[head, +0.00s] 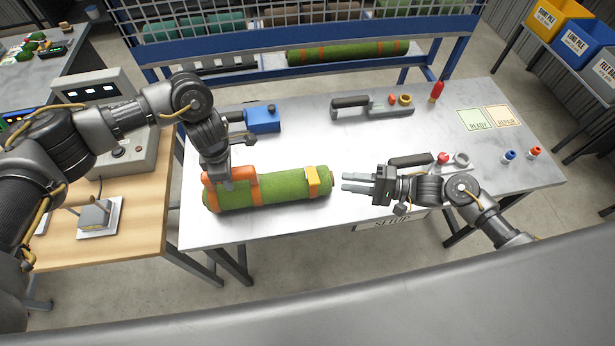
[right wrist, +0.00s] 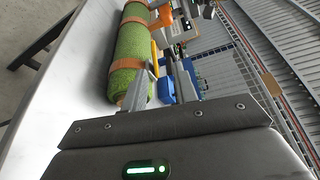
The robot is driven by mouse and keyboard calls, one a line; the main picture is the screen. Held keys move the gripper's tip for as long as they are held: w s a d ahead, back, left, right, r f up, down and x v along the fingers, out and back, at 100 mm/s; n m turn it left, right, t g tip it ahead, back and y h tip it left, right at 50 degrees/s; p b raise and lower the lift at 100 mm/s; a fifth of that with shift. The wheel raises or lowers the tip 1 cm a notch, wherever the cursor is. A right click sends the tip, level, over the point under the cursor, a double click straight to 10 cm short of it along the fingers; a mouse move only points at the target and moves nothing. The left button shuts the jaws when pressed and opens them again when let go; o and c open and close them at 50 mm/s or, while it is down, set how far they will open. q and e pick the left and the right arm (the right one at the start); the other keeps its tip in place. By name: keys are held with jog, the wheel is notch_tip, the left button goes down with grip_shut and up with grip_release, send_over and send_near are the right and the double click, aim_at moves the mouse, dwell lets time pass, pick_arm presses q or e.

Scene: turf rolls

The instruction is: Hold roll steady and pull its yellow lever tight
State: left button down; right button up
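A green turf roll (head: 285,187) with orange straps lies on the grey table, and it also shows in the right wrist view (right wrist: 130,48). A yellow lever (head: 312,176) stands on the strap near its right end; in the right wrist view a yellow strip (right wrist: 154,52) shows beside the roll. An orange handle (head: 246,180) sits on the roll's left end. My left gripper (head: 228,183) is down at this handle; its fingers overlap it, and their closure is unclear. My right gripper (head: 350,182) is open and empty, just right of the roll, fingers pointing at its right end.
A blue device (head: 262,119) and a grey tool with a black handle (head: 370,106) lie behind the roll. Another black-handled tool (head: 410,160) lies close behind my right gripper. The table's middle is clear.

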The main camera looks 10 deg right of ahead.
aim_at(313, 176)
jog(key=shift+w+f+m, duration=0.1)
jog(key=shift+f+m, duration=0.3)
jog(key=shift+m, duration=0.5)
jog(key=x, duration=1.2)
jog(key=shift+d+f, duration=0.1)
jog(key=shift+f, duration=0.15)
grip_shut()
